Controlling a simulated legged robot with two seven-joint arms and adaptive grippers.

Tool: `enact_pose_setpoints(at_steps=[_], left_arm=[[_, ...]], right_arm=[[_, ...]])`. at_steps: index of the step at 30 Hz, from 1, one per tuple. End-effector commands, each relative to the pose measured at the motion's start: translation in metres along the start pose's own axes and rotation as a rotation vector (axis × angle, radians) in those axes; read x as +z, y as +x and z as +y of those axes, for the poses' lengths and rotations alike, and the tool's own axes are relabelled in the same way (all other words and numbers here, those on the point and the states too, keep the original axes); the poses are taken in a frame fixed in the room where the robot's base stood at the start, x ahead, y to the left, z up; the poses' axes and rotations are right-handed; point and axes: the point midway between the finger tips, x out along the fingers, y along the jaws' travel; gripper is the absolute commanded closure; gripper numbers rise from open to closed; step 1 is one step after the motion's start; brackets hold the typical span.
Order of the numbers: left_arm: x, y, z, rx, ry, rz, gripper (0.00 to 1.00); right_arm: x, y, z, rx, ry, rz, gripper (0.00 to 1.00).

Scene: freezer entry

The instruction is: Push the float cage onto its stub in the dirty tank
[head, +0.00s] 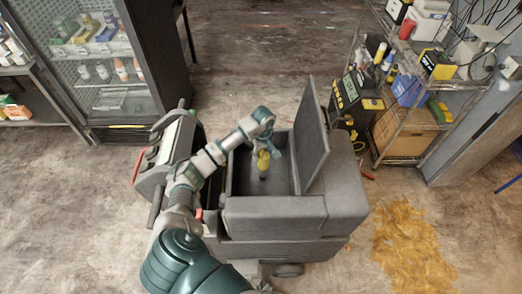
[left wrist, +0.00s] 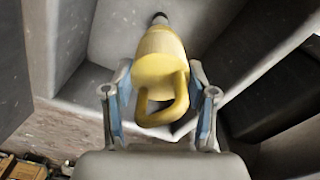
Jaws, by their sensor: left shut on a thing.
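The float cage (head: 263,160) is yellow with a loop handle; it also shows in the left wrist view (left wrist: 160,62). My left gripper (head: 268,153) is shut on it, with one finger on each side in the left wrist view (left wrist: 160,108). The cage is inside the open grey tank (head: 275,212), near its middle. A grey neck with a dark tip (left wrist: 160,18) shows beyond the cage's far end. I cannot tell whether that is the stub or part of the cage, or how far the cage is seated. My right gripper is not in view.
The tank's raised lid (head: 312,135) stands on its right side. A grey machine with a roller (head: 172,158) is to the left. A glass-door cabinet (head: 95,60) is at the back left, a loaded wire shelf (head: 410,110) at the right. An orange-brown spill (head: 408,250) lies on the floor.

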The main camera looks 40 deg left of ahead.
Motion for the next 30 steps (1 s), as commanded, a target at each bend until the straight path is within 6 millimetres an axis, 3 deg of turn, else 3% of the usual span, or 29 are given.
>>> enact_pose_setpoints(at_steps=[14, 25, 30], left_arm=[[-0.013, 0.011, -0.004, 0.003, -0.004, -0.01, 0.78], [-0.006, 0.043, -0.002, 0.0, -0.006, -0.007, 0.78], [-0.004, 0.057, -0.001, 0.001, -0.005, -0.005, 0.78]], right_arm=[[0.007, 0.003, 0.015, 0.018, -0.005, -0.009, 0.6], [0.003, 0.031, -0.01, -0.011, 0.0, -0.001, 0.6], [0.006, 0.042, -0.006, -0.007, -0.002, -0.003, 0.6]])
